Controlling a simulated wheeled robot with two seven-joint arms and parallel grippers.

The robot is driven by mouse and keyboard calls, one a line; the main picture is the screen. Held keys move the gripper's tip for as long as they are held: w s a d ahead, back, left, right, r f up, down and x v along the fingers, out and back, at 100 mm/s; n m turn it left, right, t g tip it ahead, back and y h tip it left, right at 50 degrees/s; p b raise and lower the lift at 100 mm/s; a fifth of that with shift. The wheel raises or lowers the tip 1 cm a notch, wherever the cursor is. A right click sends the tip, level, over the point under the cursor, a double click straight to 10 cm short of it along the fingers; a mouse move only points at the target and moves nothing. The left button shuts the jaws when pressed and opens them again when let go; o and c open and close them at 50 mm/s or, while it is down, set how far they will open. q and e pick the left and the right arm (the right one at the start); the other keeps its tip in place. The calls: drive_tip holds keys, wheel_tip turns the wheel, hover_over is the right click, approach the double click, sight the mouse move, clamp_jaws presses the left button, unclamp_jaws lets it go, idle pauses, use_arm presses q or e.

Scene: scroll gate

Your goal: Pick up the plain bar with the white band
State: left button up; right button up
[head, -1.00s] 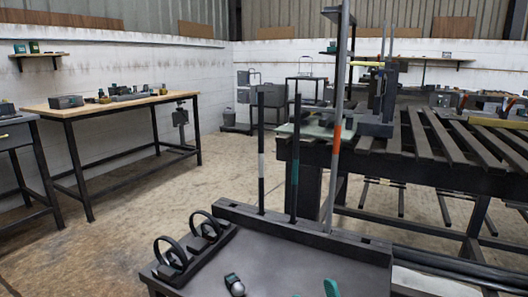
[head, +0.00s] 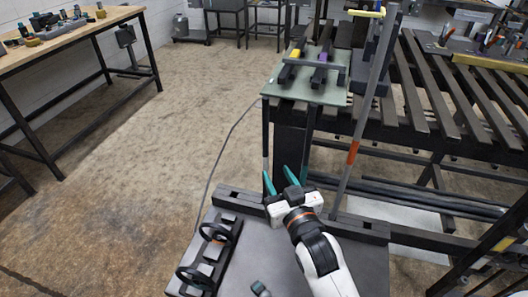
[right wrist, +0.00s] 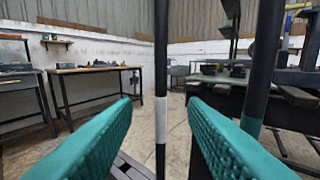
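The bar with the white band (right wrist: 160,60) stands upright in the right wrist view, between my two teal fingers and apart from both. In the head view this thin dark bar (head: 265,130) rises from the rack's back rail, just beyond the left fingertip. My right gripper (head: 281,178) is open and empty in front of it; its fingers also flank the bar in the right wrist view (right wrist: 160,118). A second dark bar with a teal band (right wrist: 252,125) stands to the right. A taller bar with an orange band (head: 353,150) leans farther right. My left gripper is out of view.
The bars stand in a dark rail (head: 360,226) on a grey stand (head: 255,258) with two black rings (head: 213,233) at its left. A slatted table (head: 410,120) with a pale green plate (head: 325,95) lies behind. Open floor is to the left.

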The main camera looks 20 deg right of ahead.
sight(267, 155)
drive_tip(key=w, duration=1.1)
drive_tip(key=shift+a+f, duration=0.1)
drive_tip(key=shift+a, duration=0.05)
clamp_jaws()
drive_tip(key=shift+p, duration=0.3)
